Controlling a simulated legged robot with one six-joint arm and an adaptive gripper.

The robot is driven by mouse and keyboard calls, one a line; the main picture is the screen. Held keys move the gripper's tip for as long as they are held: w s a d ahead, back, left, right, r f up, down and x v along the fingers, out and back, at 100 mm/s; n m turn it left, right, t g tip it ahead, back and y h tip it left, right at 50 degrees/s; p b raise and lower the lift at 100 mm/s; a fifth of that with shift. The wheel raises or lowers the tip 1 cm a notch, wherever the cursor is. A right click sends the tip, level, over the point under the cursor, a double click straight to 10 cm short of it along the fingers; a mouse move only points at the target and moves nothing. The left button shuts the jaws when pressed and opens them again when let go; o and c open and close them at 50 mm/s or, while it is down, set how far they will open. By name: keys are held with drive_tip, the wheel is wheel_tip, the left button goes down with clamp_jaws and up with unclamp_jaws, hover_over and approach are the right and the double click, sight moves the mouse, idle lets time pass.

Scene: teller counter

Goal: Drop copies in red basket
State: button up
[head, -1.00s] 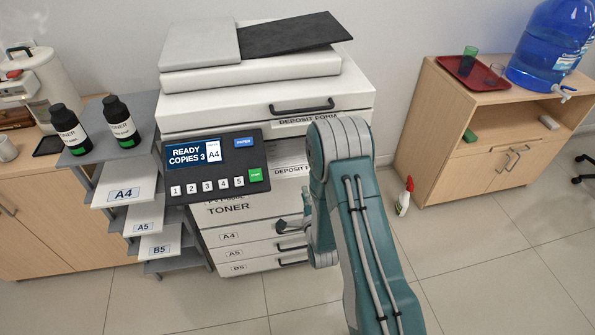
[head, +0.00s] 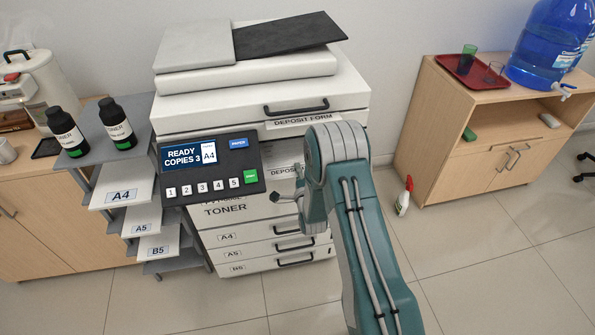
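A photocopier (head: 200,110) stands in the middle of the head view. Its panel screen (head: 181,156) reads "READY COPIES 3 A4", above number buttons and a green button (head: 250,177). Its drawers below, labelled A4, A5 and B5, look closed. My gripper (head: 284,198) shows as a small dark tip left of my arm, in front of the copier's lower right part. The arm hides most of it, so I cannot tell whether it is open or shut. I see no red basket and no printed copies that I can make out.
A stepped paper rack (head: 100,178) with stacks labelled A4, A5, B5 and two toner bottles (head: 117,125) stands left. On the right, a wooden cabinet (head: 440,130) bears a red tray (head: 455,72) and a water jug (head: 550,45). A spray bottle (head: 404,196) stands on open floor.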

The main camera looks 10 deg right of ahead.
drive_tip(key=shift+a, duration=0.1)
drive_tip(key=shift+a, duration=0.2)
clamp_jaws()
drive_tip(key=shift+d+r, duration=0.15)
drive_tip(key=shift+r, duration=1.1)
